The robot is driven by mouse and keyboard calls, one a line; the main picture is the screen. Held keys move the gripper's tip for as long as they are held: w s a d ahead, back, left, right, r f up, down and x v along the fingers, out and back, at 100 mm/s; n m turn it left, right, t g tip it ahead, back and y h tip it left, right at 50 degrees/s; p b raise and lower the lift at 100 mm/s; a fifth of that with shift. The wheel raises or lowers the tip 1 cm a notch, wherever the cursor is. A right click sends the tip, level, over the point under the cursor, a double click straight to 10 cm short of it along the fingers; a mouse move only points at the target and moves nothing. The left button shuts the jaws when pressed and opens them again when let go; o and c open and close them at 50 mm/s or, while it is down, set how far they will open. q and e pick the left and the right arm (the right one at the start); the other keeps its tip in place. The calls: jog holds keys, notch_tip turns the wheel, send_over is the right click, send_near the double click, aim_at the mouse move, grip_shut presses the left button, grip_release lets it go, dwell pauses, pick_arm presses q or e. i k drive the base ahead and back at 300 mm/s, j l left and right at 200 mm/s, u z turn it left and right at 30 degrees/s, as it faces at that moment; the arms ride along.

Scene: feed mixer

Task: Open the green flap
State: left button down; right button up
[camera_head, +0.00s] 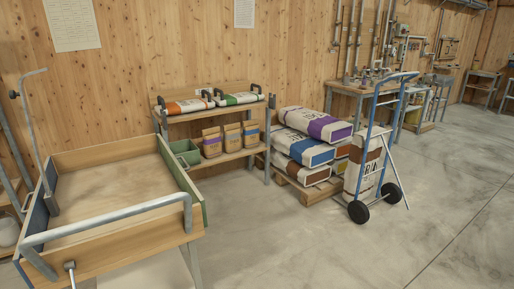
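The feed mixer is a wooden box (105,262) on legs at the lower left. A narrow green panel (185,178), which looks like the green flap, runs along its right side. It stands upright against the box and looks shut. A grey bar handle (115,217) spans the near side of the box, its right end close to the near end of the green panel. A blue panel (36,222) is on the left side. Neither of my grippers is in view.
Behind the mixer stands a shelf (207,112) with bags and a green crate (186,153). Stacked sacks (312,128) lie on a pallet, with a blue hand truck (377,150) beside them. The floor at the front right is clear.

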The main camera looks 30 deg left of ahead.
aim_at(185, 183)
jog(key=i+u, duration=0.4)
jog(key=i+l+u, duration=0.15)
jog(key=u, duration=0.3)
jog(key=i+l+u, duration=0.25)
jog(key=u, duration=0.15)
jog(key=i+l+u, duration=0.2)
jog(key=l+u, duration=0.25)
jog(key=i+l+u, duration=0.15)
jog(key=l+u, duration=0.25)
jog(key=i+l+u, duration=0.25)
jog(key=l, duration=0.15)
jog(key=l+u, duration=0.3)
jog(key=l, duration=0.1)
